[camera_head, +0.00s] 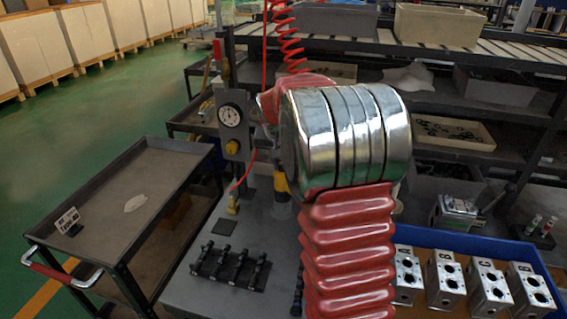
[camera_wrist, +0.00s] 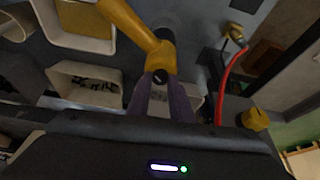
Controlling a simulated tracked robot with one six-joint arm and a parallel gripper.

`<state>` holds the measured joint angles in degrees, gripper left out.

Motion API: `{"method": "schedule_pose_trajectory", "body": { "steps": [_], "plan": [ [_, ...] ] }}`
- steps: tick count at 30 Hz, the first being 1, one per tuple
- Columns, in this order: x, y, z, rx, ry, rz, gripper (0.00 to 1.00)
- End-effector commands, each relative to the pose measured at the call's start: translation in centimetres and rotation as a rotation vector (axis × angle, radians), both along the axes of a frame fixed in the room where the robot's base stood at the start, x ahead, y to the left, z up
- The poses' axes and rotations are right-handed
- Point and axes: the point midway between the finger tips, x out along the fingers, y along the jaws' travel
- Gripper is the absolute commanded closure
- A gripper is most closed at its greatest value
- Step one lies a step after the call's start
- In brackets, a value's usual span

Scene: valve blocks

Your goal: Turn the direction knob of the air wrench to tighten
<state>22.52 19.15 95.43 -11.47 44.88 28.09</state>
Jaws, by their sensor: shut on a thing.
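The air wrench (camera_wrist: 135,30) shows in the wrist view as a yellow body with a dark round end behind it. My gripper (camera_wrist: 161,78) reaches up to the wrench's yellow lower end, its two purple-grey fingers close together and shut on it. The direction knob itself cannot be made out, as the fingertips and the yellow part cover that spot. In the head view my red arm and its metal joint hide the gripper and most of the wrench. A yellow-and-black piece (camera_head: 281,183) shows just left of my arm and may be part of the wrench.
A post with a gauge (camera_head: 231,115) and a yellow regulator knob (camera_head: 232,146) stands left of my arm; the knob also shows in the wrist view (camera_wrist: 255,119). A red hose (camera_wrist: 223,84) runs nearby. Valve blocks (camera_head: 445,284) sit in a blue tray (camera_head: 480,243) at right.

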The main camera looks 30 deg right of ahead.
Motion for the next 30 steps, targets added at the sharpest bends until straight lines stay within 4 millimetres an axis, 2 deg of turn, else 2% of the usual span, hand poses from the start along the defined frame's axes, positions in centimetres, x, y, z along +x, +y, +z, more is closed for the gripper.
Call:
{"method": "schedule_pose_trajectory", "body": {
  "steps": [9, 21, 22, 30],
  "plan": [
    [0.07, 0.10, -0.07, 0.002, 0.001, -0.072, 1.00],
    [0.07, 0.06, -0.06, 0.001, 0.000, -0.078, 1.00],
    [0.07, 0.06, -0.06, 0.001, 0.000, -0.078, 0.79],
    [0.05, 0.04, -0.03, 0.001, 0.000, -0.078, 0.62]
  ]
}}
